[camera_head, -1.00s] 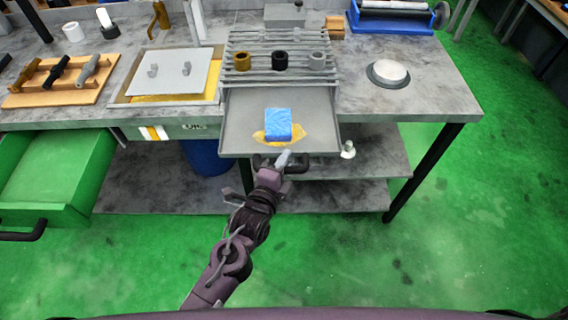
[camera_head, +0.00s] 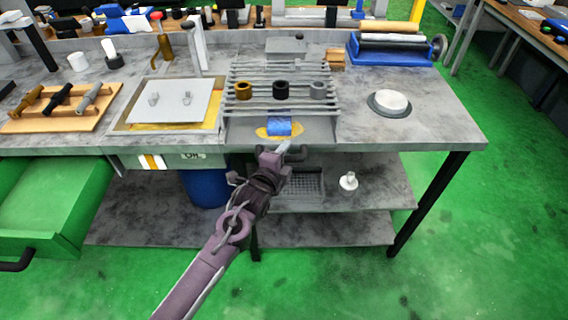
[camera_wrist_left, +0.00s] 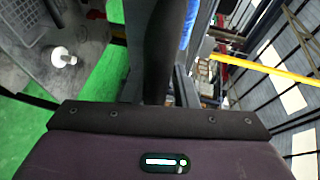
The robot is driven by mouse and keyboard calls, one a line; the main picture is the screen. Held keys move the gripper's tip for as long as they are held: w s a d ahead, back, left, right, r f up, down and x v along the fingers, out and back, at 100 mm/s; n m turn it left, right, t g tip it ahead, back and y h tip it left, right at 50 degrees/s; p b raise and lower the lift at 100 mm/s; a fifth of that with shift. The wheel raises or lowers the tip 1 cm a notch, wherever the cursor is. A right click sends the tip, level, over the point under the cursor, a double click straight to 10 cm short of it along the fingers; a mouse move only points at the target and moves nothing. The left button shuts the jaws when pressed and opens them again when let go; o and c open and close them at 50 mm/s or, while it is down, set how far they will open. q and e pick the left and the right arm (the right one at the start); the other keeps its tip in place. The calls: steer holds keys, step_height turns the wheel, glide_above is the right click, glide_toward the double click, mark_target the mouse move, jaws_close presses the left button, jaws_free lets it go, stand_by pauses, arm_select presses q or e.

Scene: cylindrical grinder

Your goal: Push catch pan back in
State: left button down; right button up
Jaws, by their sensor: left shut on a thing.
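The grey catch pan (camera_head: 242,132) sits mostly under the slatted rack (camera_head: 250,68), and only its front strip shows. A blue block (camera_head: 279,126) lies in it on a yellow-orange patch, partly under the rack. My left gripper (camera_head: 287,153) is at the pan's front edge, shut on the pan's dark handle, which the gripper partly hides. In the left wrist view a dark bar (camera_wrist_left: 160,45) fills the middle close to the camera. My right gripper is not in view.
Several rings, including a black one (camera_head: 281,89), stand on the rack. An open green drawer (camera_head: 50,200) sticks out at the left, and a blue bin (camera_head: 205,188) stands under the bench. A lower shelf holds a small white object (camera_head: 348,181). The floor at right is clear.

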arm_select(q)
steer(key=shift+s+f, duration=0.2)
steer(key=shift+f, duration=0.35)
steer(key=c, duration=1.5)
jaws_free()
steer(key=shift+o, duration=0.9)
steer(key=shift+w+r, duration=0.1)
steer(key=shift+r, duration=0.1)
steer(key=v, duration=0.7)
steer(key=shift+s+b, duration=0.3)
steer(key=shift+b, duration=0.15)
steer(key=shift+a+r, duration=0.1)
